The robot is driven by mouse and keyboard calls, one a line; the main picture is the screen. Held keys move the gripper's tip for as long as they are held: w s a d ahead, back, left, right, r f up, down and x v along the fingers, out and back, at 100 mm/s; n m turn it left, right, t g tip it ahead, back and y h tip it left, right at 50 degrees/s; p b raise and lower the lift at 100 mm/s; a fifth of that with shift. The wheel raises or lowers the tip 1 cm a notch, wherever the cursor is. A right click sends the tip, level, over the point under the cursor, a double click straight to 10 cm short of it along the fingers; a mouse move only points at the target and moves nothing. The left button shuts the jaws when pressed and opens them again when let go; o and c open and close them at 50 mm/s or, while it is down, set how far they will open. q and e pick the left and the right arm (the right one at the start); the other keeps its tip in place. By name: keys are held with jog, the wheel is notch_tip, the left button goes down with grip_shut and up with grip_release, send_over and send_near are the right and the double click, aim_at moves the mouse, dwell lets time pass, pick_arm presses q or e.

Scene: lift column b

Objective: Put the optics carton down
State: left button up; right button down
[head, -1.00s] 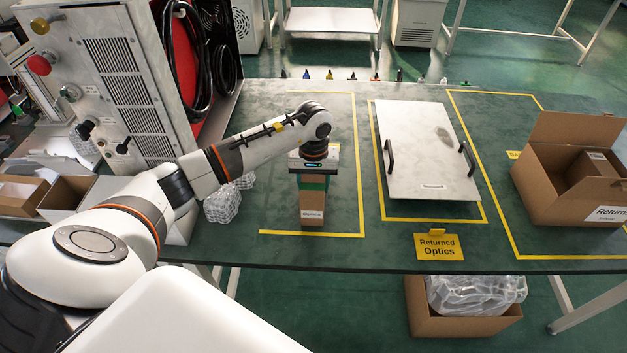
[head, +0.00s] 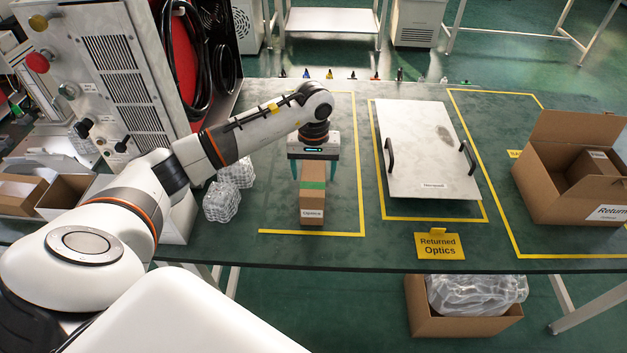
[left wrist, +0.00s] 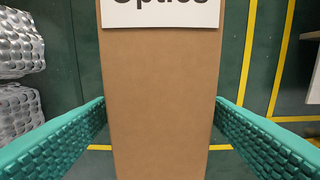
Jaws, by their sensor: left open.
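The optics carton (head: 312,206) is a narrow brown box with green tape on top and a white "Optics" label on its front. It stands upright on the green bench inside the left yellow-taped area. My left gripper (head: 314,172) is above the carton's top with its teal fingers apart, one on each side. My right gripper is not in view.
A metal plate with two black handles (head: 425,150) lies right of the carton. A yellow "Returned Optics" sign (head: 440,246) stands at the bench's front edge. An open box (head: 550,190) is at the right. Bubble-wrap bundles (head: 221,203) sit left of the carton.

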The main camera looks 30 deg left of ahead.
pick_arm(q)
notch_tip(320, 180, up, 8)
jog(key=shift+r+b, duration=0.1)
jog(key=shift+b, duration=0.35)
jog(key=shift+s, duration=0.1)
